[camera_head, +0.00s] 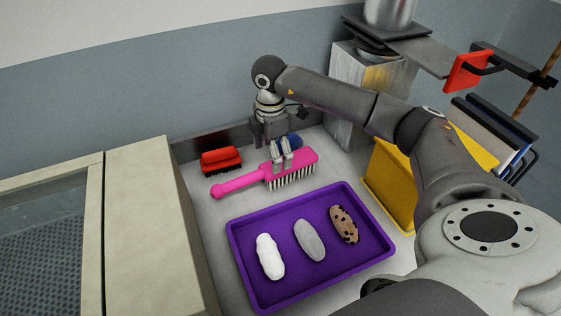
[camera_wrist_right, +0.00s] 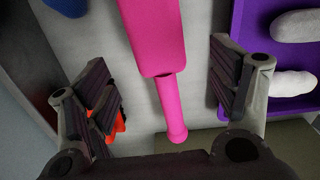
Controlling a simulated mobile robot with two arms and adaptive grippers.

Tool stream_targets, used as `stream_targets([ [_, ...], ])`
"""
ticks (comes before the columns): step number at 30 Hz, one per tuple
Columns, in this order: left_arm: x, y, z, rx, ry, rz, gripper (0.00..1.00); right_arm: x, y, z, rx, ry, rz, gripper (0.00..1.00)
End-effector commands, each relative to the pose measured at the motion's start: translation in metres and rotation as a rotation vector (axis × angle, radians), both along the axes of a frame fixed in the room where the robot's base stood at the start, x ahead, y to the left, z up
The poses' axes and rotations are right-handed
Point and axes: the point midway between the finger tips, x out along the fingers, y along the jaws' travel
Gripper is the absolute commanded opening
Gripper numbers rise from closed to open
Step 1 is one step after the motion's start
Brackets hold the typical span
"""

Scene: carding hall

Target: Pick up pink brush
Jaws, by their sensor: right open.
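The pink brush (camera_head: 290,167) lies on the light worktop behind the purple tray, its handle pointing left and its pale bristles facing the tray. My right gripper (camera_head: 280,152) is above the brush's head, pointing down. In the right wrist view the open fingers of my right gripper (camera_wrist_right: 165,95) stand on either side of the pink brush (camera_wrist_right: 154,35), with gaps between. The handle points toward the palm side of that picture. Whether the fingertips touch the worktop cannot be told. My left gripper is not in view.
A purple tray (camera_head: 240,252) holds a white, a grey and a speckled brown roll. A red brush (camera_head: 220,160) lies left of the pink one; a blue object (camera_head: 294,141) is behind it. A yellow bin (camera_head: 388,182) stands right; a beige cabinet (camera_head: 150,230) stands left.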

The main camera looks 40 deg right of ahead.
Motion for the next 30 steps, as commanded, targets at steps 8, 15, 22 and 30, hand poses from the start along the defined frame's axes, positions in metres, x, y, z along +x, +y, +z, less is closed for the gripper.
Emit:
stream_targets([
  [8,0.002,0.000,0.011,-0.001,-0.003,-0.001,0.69,-0.001,0.000,-0.023,0.001,0.003,0.002,0.80],
  [15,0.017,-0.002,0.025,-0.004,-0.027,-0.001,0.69,-0.001,-0.001,-0.058,0.001,0.001,0.002,0.80],
  [22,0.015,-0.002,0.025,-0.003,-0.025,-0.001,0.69,0.000,-0.001,-0.067,0.002,-0.002,0.003,0.80],
  [30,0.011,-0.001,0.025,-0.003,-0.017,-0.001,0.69,0.000,-0.001,-0.066,0.002,-0.002,0.002,0.57],
])
